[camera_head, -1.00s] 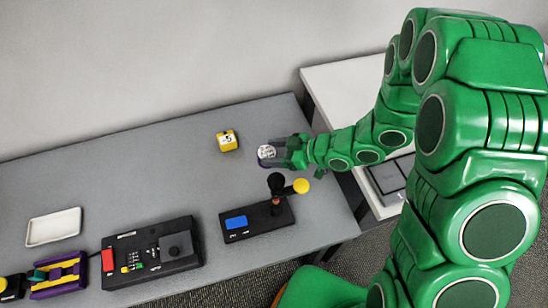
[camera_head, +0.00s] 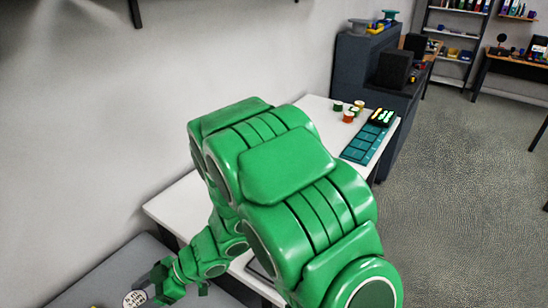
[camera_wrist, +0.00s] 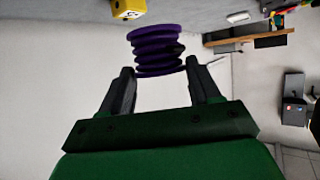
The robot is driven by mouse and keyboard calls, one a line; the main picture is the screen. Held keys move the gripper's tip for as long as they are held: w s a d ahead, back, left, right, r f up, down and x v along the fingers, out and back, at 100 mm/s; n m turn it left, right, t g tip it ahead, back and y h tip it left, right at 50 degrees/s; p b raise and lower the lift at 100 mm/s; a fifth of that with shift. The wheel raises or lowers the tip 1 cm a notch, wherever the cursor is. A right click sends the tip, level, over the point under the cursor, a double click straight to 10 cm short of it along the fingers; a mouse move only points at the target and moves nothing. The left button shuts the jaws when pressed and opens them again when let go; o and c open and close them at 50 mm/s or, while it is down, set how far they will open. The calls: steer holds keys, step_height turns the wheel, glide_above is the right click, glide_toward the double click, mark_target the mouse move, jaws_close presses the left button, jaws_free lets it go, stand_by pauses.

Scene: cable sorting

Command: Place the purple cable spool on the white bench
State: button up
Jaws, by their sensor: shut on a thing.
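The purple cable spool (camera_wrist: 156,50) sits between the fingertips of my gripper (camera_wrist: 160,72) in the wrist view. My gripper is shut on it. In the head view the spool (camera_head: 134,298) shows its white, dark-marked end face at the bottom left, by my gripper (camera_head: 150,286). The white bench (camera_head: 172,208) runs from the left middle to the right, beyond the grey table. My green arm hides much of its middle.
The grey table (camera_head: 105,278) is at the bottom left. On the white bench's far end are a teal tray (camera_head: 364,146) and several small coloured spools (camera_head: 349,116). A dark cabinet (camera_head: 362,65) stands behind that end. A yellow block (camera_wrist: 128,8) shows in the wrist view.

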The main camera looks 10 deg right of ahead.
mark_target(145, 298)
step_height(145, 298, up, 18)
steer(key=w+d+r+m+t, duration=0.3)
steer(key=w+t, duration=0.1)
steer(key=w, duration=0.6)
steer(key=w+d+r+m+t, duration=0.3)
steer(key=w, duration=0.6)
steer(key=w+d+r+m+t+h, duration=0.2)
steer(key=w+d+m+t+h, duration=0.35)
steer(key=w+d, duration=0.65)
steer(key=w+d+f+m+t+h, duration=0.1)
steer(key=w+d+m+h, duration=0.15)
steer(key=d, duration=0.45)
steer(key=w+d+f+m+t+h, duration=0.1)
steer(key=d+m, duration=0.2)
steer(key=d, duration=0.5)
steer(key=s+d+f+m+h, duration=0.1)
steer(key=d+f+m+h, duration=0.2)
steer(key=d, duration=0.5)
steer(key=s+d+f+m+h, duration=0.2)
steer(key=d+f+m+h, duration=0.15)
steer(key=d, duration=0.55)
steer(key=shift+n, duration=0.45)
steer(key=shift+w+d+f, duration=0.25)
steer(key=shift+w+f, duration=2.1)
steer(key=shift+w+d+f, duration=0.2)
steer(key=shift+w+f, duration=2.1)
steer(key=shift+f, duration=0.1)
steer(key=shift+w+d+f, duration=0.25)
steer(key=shift+w+f, duration=2.35)
steer(key=shift+f, duration=1.55)
